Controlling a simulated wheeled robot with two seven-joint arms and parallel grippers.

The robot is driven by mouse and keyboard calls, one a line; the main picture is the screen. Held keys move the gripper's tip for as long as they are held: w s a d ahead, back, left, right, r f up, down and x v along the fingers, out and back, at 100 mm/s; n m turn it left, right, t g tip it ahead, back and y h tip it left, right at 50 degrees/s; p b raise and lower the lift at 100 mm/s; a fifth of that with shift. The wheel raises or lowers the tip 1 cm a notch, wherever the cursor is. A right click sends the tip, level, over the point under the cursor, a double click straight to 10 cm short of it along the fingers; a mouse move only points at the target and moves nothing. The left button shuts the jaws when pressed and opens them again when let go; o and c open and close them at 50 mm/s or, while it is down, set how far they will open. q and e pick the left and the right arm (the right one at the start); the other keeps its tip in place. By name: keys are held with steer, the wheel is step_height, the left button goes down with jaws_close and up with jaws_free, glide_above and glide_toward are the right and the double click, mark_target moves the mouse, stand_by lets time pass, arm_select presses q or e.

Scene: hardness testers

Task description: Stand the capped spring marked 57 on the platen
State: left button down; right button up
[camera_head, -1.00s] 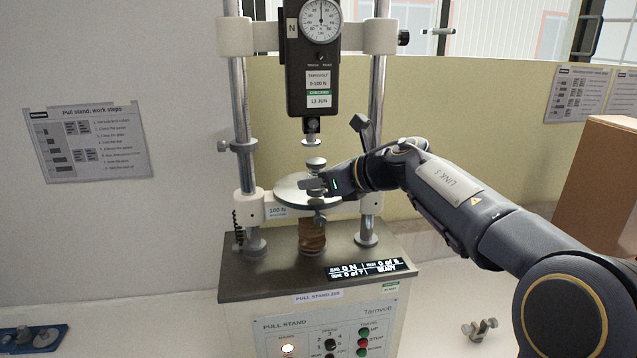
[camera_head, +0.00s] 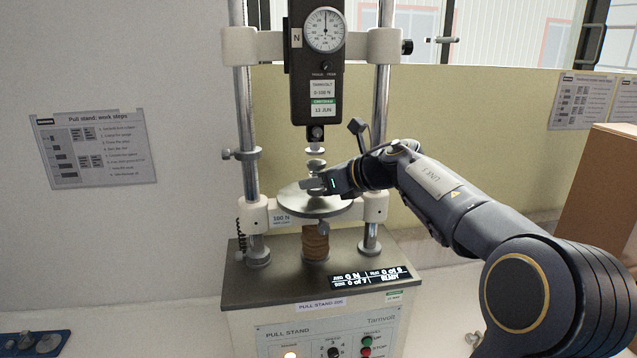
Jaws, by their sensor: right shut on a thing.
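The platen (camera_head: 297,203) is a round, shiny metal disc on the pull stand, below the gauge's pressing tip (camera_head: 316,150). My right gripper (camera_head: 318,184) is shut on a small capped spring (camera_head: 317,166) and holds it upright over the platen, under the tip. The spring's round metal cap shows above the fingers. The fingers hide most of its body, and I cannot read its mark or tell whether its foot touches the platen. My left gripper is out of view.
The dial gauge (camera_head: 325,30) hangs above between two steel columns (camera_head: 246,110). The stand's display (camera_head: 370,275) reads 0 N. A blue tray (camera_head: 35,343) with metal parts lies at the lower left. A brown box (camera_head: 600,200) stands at the right.

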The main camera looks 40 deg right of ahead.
mark_target(342, 203)
steer(key=shift+w+d, duration=0.45)
steer(key=shift+w, duration=0.35)
steer(key=shift+w+f, duration=0.1)
steer(key=shift+f, duration=0.35)
steer(key=shift+f, duration=0.1)
steer(key=o, duration=1.5)
steer(key=shift+c, duration=0.2)
steer(key=shift+s+d+b, duration=0.25)
steer(key=shift+s, duration=0.9)
steer(key=shift+s+d+b, duration=0.25)
steer(key=shift+s, duration=0.9)
steer(key=shift+s+d+b, duration=0.25)
steer(key=shift+s, duration=0.9)
